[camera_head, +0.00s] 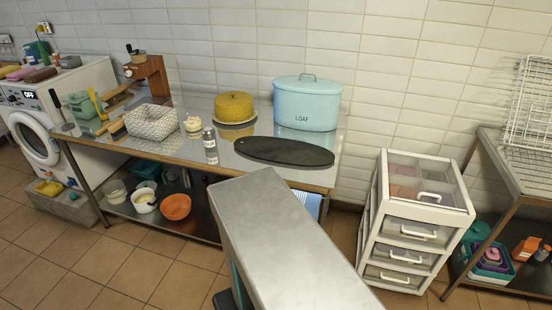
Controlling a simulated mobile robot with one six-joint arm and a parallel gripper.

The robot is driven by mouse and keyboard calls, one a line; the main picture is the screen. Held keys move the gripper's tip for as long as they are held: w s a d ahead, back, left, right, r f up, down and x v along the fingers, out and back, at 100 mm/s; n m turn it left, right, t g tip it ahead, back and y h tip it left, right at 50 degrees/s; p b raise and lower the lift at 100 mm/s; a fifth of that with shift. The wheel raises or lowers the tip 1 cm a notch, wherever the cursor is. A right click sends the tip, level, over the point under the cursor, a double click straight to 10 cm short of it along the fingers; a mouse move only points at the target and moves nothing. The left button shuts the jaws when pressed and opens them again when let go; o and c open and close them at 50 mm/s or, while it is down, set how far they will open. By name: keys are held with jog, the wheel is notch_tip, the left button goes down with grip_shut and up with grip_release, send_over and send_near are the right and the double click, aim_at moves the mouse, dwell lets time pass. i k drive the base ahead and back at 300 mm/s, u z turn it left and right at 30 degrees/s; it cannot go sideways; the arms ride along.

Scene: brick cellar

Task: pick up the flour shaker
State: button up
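The likely flour shaker is a small, upright metallic cylinder (210,147) with a pale label too small to read. It stands near the front edge of the steel table (185,152), left of a dark oval board (284,152). A small cream lidded jar (193,127) is just behind it to the left. My gripper is not in view.
A white wire basket (151,122), a yellow cake cover (234,106) and a pale blue LOAF bin (307,103) also stand on the table. A drawer unit (411,236) is at right. A broad grey metal surface in front hides floor; I cannot tell whether it is mine.

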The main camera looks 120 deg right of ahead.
aim_at(208, 133)
jog(key=z, duration=0.2)
jog(key=i, duration=0.55)
jog(key=u, duration=0.05)
jog(key=k, duration=0.15)
jog(key=z, duration=2.6)
jog(key=k, duration=0.25)
jog(key=z, duration=1.65)
